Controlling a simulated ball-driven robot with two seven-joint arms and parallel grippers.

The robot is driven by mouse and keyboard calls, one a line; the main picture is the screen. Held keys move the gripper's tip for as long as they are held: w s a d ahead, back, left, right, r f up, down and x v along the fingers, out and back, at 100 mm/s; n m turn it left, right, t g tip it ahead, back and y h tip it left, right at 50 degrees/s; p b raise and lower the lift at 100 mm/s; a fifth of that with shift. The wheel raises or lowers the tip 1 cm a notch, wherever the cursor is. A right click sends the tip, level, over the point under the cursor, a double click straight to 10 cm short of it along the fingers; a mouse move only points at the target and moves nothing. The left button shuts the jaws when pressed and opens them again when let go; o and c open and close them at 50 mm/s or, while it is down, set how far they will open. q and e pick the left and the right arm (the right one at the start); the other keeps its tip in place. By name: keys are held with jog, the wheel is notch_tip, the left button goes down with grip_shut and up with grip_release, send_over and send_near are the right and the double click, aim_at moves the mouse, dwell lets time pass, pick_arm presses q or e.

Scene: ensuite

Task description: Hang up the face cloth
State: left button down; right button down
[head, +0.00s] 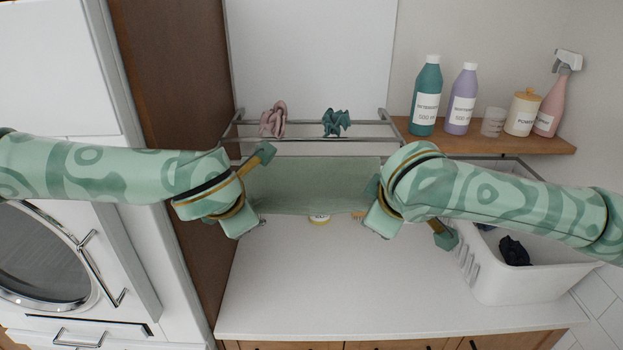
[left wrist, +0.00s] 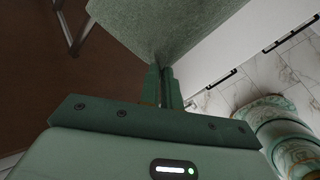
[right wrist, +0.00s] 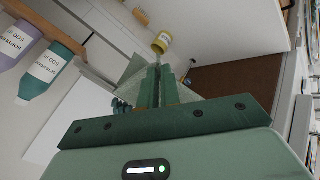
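The grey-green face cloth (head: 315,185) is spread between my two grippers, just below and in front of the wall rack's front bar (head: 310,140) in the head view. My left gripper (head: 256,219) is at its left end; in the left wrist view the shut fingers (left wrist: 165,85) pinch the cloth (left wrist: 170,25). My right gripper (head: 369,213) is at its right end; in the right wrist view the shut fingers (right wrist: 158,85) have the pale green cloth (right wrist: 134,68) at their tips. A pink crumpled item (head: 274,120) and a teal one (head: 337,122) are on the rack.
A wooden shelf (head: 500,138) with several bottles and jars is at the right. A white basket (head: 510,282) with dark cloth stands below it. The front white counter (head: 330,290) is clear. A brown panel borders the left.

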pick_arm(q)
jog(key=shift+a+f+t+b, duration=0.1)
jog(key=shift+f+t+b, duration=0.25)
jog(key=shift+f, duration=0.35)
pick_arm(e)
jog(key=shift+d+f+t, duration=0.1)
jog(key=shift+f+t, duration=0.2)
jog(key=shift+f, duration=0.3)
jog(key=shift+w, duration=0.1)
pick_arm(q)
jog(key=c, duration=1.5)
grip_release()
pick_arm(e)
jog(key=c, duration=1.5)
grip_release()
pick_arm(q)
jog(key=shift+o, duration=0.5)
pick_arm(e)
jog(key=shift+o, duration=0.5)
